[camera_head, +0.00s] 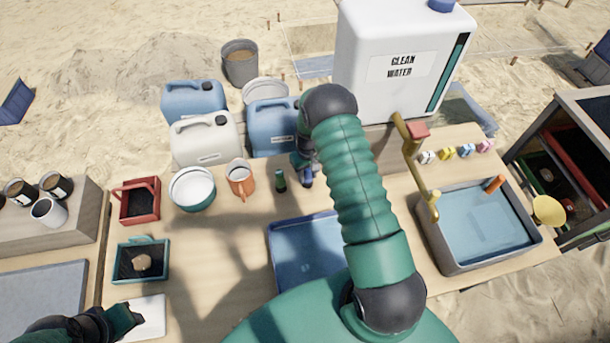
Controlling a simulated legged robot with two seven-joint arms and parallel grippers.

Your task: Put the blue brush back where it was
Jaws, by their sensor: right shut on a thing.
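My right gripper (304,165) points down over the back of the wooden table, just in front of the blue jerrycan. It is shut on a small blue thing, which looks like the blue brush (307,178); the gripper and arm hide much of it. A small dark green item (281,180) stands just left of it. I cannot tell whether the brush touches the table. My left gripper (128,318) is low at the left, by a white flat board (147,317); its jaw opening is not clear.
A blue tray (290,262) lies in front of the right gripper, partly behind my arm. Jerrycans (205,140) line the back. A water basin (485,225) with a brass tap (415,165) is at right.

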